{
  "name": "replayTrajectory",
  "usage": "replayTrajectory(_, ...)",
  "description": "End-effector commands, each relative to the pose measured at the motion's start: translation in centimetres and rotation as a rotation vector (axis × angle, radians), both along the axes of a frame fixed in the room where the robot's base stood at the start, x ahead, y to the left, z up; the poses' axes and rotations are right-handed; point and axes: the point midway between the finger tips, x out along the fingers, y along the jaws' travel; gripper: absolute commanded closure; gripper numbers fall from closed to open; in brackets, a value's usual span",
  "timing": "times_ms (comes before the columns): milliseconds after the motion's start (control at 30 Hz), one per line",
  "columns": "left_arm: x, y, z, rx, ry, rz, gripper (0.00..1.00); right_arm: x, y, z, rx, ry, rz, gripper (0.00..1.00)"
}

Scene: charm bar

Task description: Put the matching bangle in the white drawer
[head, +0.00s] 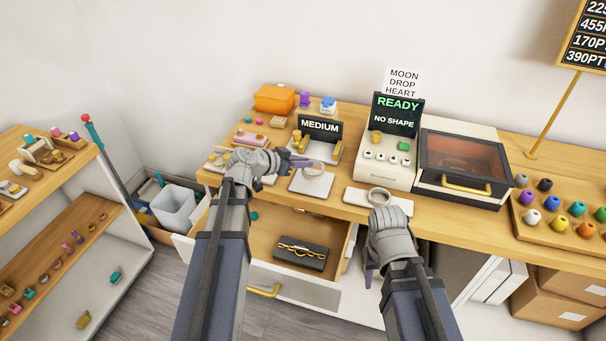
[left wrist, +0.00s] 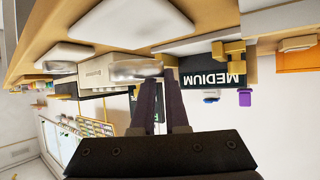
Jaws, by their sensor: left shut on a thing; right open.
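My left gripper (head: 300,162) is shut on a silver bangle (head: 315,171) over a white pad (head: 311,186) on the counter. In the left wrist view the bangle (left wrist: 135,70) sits at the fingertips (left wrist: 170,75). A second silver ring-shaped bangle (head: 380,197) lies on another white pad (head: 400,204). The white drawer (head: 318,292) under the counter is pulled open, with a black case holding gold pieces (head: 301,253) inside. My right gripper (head: 370,272) is open and empty beside the drawer's right side; its fingers are partly hidden.
A MEDIUM sign (head: 321,129) stands behind the left pad. A white machine (head: 387,170) reading READY and NO SHAPE and a dark-lidded box (head: 463,166) stand at the back. Coloured pots (head: 560,218) fill a rack at the right. A shelf unit (head: 70,230) stands at the left.

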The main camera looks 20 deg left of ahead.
Motion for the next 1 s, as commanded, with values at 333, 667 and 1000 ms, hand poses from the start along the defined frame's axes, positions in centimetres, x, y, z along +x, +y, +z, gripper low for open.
replayTrajectory(333, 0.0, 0.0, -3.6, 0.0, 0.0, 0.0, 1.0, 0.0, 0.0, -3.6, 0.0, 0.0, 0.0, 0.5)
replayTrajectory(667, 0.0, 0.0, -3.7, 0.0, 0.0, 0.0, 1.0, 0.0, 0.0, -3.7, 0.0, 0.0, 0.0, 0.5)
replayTrajectory(1000, 0.0, 0.0, -3.5, 0.0, 0.0, 0.0, 0.57, 0.0, 0.0, -3.5, 0.0, 0.0, 0.0, 0.5)
